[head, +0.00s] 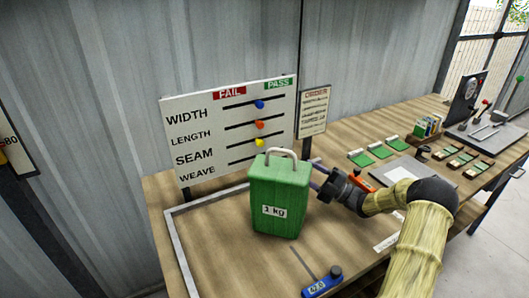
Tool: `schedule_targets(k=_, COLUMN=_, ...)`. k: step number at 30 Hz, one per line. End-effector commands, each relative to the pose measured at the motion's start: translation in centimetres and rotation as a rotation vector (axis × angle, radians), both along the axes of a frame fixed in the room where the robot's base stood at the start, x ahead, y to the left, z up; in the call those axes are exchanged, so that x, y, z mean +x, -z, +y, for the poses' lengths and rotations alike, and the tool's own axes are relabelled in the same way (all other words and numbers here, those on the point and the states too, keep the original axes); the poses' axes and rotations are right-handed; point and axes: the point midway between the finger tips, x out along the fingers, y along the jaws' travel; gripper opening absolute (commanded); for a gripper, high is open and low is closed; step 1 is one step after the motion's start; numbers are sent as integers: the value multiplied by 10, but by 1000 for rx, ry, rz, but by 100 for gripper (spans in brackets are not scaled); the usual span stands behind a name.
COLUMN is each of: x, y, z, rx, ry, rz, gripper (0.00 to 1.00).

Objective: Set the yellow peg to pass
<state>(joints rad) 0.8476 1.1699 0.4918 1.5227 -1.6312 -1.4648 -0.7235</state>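The yellow peg (259,142) sits in a slot of the white board (176,142), a little right of the slot's middle, between the red FAIL label (229,93) and the green PASS label (278,84). A blue peg (260,104) and an orange peg (259,125) sit in the slots above, at about the same sideways place. The lowest slot is partly hidden by the green weight's handle. My gripper (316,177) is right of and below the board, beside the green weight. Its two fingers look spread with nothing seen between them; the tips are partly hidden by the weight.
A green 1 kg weight (279,200) stands in front of the board's lower right, inside a grey frame (180,250) on the bench. A blue gauge (322,284) lies in front. An order sheet (313,110) stands right of the board. Cards and samples (470,163) lie further right.

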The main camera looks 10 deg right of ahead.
Motion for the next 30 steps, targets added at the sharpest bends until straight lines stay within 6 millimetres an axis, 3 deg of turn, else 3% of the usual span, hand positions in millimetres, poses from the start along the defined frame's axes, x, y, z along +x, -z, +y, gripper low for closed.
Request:
schedule_targets(k=11, x=8, y=-6, z=11, rx=1, ry=-1, rz=-1, gripper=44)
schedule_targets(k=30, x=69, y=-42, z=94, rx=2, ry=-3, rz=-1, gripper=44)
